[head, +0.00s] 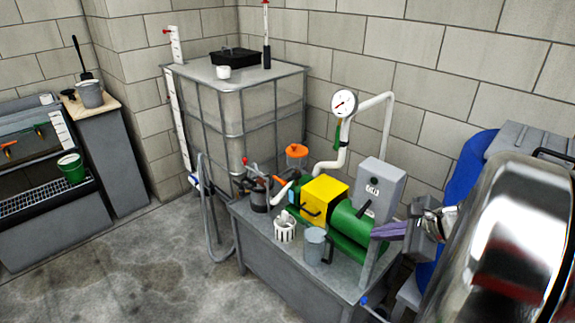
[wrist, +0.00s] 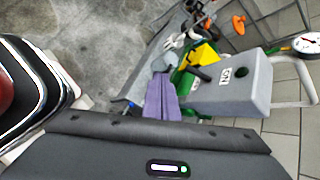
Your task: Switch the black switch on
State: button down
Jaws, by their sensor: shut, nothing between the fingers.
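A grey switch box (head: 380,185) with a small white label stands above the green pump motor (head: 350,222) on the grey bench. A short black lever (head: 363,209), which looks like the black switch, sticks out at the box's lower left; its exact setting is too small to read. In the wrist view the box (wrist: 230,96) lies right of my fingers, with a dark green round spot and a label on it. My gripper (head: 376,232) has purple fingers, closed together and empty. It is just right of and below the box; in the wrist view the fingertips (wrist: 161,78) point towards the bench.
A white pipe with a gauge (head: 344,103) rises behind. A caged tank (head: 240,110) stands at back left; a blue drum (head: 468,175) is right. Floor at left is clear.

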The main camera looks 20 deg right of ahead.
aim_at(364, 209)
jog(key=s+d+m+t+h, duration=0.1)
jog(key=s+d+m, duration=0.1)
jog(key=d+m, duration=0.2)
jog(key=d, duration=0.3)
jog(key=shift+d, duration=0.2)
jog(key=shift+f, duration=0.15)
jog(key=w+a+f, duration=0.2)
jog(key=w+f, duration=0.2)
jog(key=w, duration=0.6)
jog(key=shift+w+a, duration=0.2)
